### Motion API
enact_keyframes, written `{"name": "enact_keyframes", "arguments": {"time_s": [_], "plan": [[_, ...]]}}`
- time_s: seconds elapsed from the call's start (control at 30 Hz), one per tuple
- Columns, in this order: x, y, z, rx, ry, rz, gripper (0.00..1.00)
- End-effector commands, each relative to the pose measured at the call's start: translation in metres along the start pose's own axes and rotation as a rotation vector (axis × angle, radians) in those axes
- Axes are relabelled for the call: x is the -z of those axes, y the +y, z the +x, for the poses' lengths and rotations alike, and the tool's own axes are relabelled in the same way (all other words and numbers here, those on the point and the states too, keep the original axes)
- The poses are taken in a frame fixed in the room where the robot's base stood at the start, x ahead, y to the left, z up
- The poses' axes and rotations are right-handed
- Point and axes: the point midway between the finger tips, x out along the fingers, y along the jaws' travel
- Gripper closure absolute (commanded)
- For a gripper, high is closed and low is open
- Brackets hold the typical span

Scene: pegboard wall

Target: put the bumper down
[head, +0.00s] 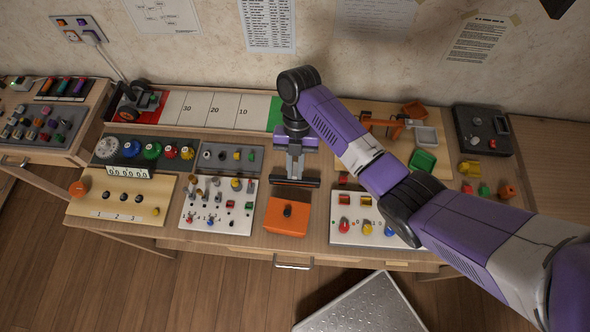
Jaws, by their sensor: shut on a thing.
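My gripper (295,163) points down over the middle of the bench. It is shut on a long dark bar, which looks like the bumper (294,183).
A numbered track (222,110) runs along the back left, with a wheeled vehicle (133,99) at its red end. A white peg panel (218,207) stands left of the orange block, another white panel (345,231) right. A green tray (422,161) sits further right.

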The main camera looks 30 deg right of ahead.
Motion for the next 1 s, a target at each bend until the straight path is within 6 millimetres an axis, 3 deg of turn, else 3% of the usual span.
{"name": "enact_keyframes", "arguments": {"time_s": [0.43,0.47,0.57,1.0], "plan": [[-0.0047,-0.0002,0.0107,0.0,-0.001,0.0,1.0],[-0.0045,-0.0001,0.0098,0.0,-0.001,0.0,0.82],[-0.0042,-0.0002,0.0095,0.0,-0.001,0.0,0.65],[-0.0039,0.0004,0.0017,-0.002,-0.004,0.0,0.65]]}}
